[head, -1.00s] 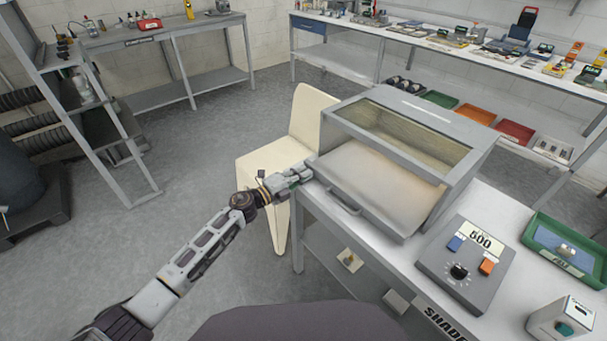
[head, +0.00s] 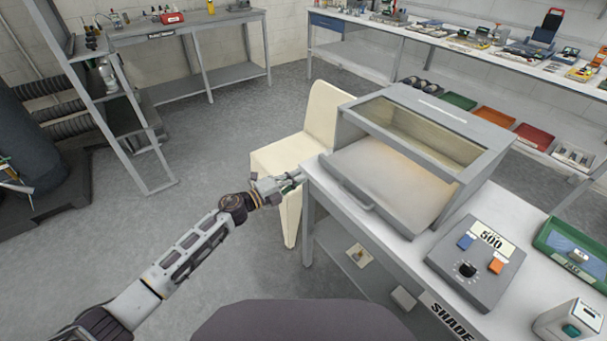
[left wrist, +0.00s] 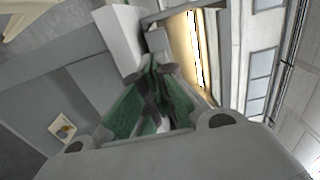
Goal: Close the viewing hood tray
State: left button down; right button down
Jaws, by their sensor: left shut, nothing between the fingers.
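The viewing hood (head: 440,130) is a grey box with a glass top, standing on the white table. My left gripper (head: 297,180) is shut and empty, just left of the tray's left front corner, near the table edge. In the left wrist view my left gripper (left wrist: 155,75) shows its green fingers together, with the lit hood opening (left wrist: 185,45) beyond. I cannot tell whether the fingertips touch the table or tray. My right gripper is not in view.
A control box (head: 476,262) with a dial and a green tray (head: 575,250) stand on the table right of the hood. A cream chair (head: 292,150) is behind my left gripper.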

pick_arm(q)
jog(key=v, duration=0.5)
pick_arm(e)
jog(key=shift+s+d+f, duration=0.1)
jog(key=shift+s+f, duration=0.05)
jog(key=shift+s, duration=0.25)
pick_arm(q)
jog(key=shift+f, duration=0.15)
